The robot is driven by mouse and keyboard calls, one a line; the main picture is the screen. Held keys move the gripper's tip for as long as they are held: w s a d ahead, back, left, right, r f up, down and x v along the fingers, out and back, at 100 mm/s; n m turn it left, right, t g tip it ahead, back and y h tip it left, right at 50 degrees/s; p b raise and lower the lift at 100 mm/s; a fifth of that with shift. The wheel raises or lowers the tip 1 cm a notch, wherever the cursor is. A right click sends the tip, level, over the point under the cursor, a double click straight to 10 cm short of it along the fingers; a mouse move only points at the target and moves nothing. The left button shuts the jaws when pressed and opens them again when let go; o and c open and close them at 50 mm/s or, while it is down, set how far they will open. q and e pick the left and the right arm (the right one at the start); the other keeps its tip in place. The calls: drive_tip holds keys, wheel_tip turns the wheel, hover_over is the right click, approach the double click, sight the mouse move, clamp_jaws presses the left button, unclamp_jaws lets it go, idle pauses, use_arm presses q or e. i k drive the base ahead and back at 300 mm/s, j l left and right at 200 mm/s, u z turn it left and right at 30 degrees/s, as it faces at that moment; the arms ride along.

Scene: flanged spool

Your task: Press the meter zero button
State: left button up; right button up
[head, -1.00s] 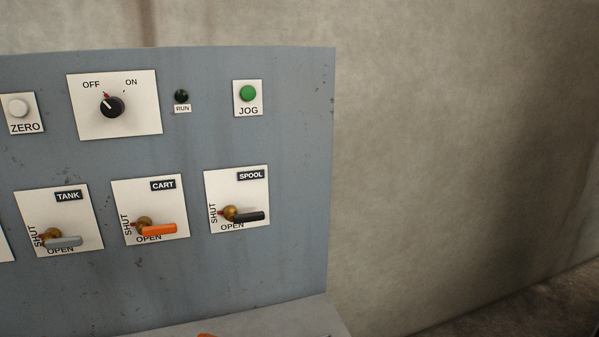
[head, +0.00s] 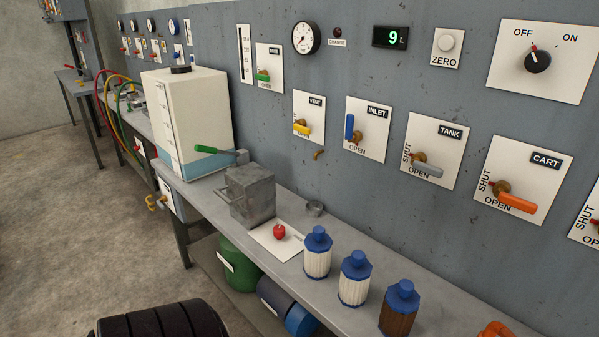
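The meter zero button (head: 446,42) is a round white button on a white plate labelled ZERO, on the grey panel in the upper right of the head view. The meter display (head: 391,37) to its left is black and reads a green 9 L. Nothing touches the button. Neither gripper can be made out in the head view.
Below are valve plates TANK (head: 435,152), INLET (head: 368,130) and CART (head: 522,180) with levers sticking out. A bench (head: 345,318) runs under the panel, carrying blue-capped bottles (head: 317,252), a metal block (head: 250,195) and a white tank (head: 187,115). Open floor lies left.

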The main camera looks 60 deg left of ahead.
sight(446, 43)
drive_tip(key=u, duration=1.6)
